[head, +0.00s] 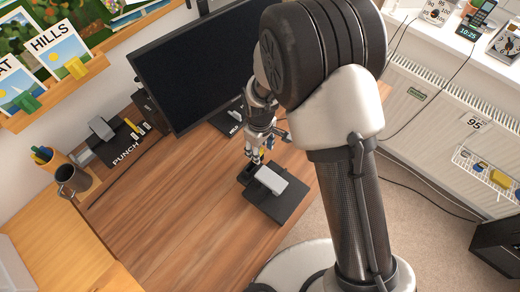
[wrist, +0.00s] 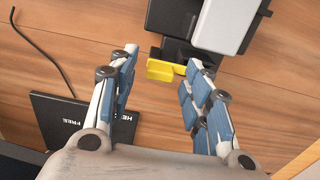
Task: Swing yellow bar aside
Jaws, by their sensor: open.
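The yellow bar (wrist: 163,70) is a short flat piece at the near end of a black device with a pale grey block (wrist: 228,24) on top. In the wrist view it lies between my gripper's fingertips (wrist: 160,66), its right end close to the right fingertip. I cannot tell whether they touch. My gripper is open, with nothing held. In the head view my gripper (head: 256,153) reaches down at the back end of the device, whose grey block (head: 271,179) and black base (head: 291,207) show on the desk. The yellow bar is too small to make out there.
A black mat with white lettering (wrist: 72,127) lies on the desk left of my fingers. The monitor (head: 200,65) stands behind my gripper. A black mat marked PUNCH (head: 125,152), a mug (head: 73,179) and a pen cup (head: 47,158) are at left. The desk's left-middle (head: 180,210) is clear.

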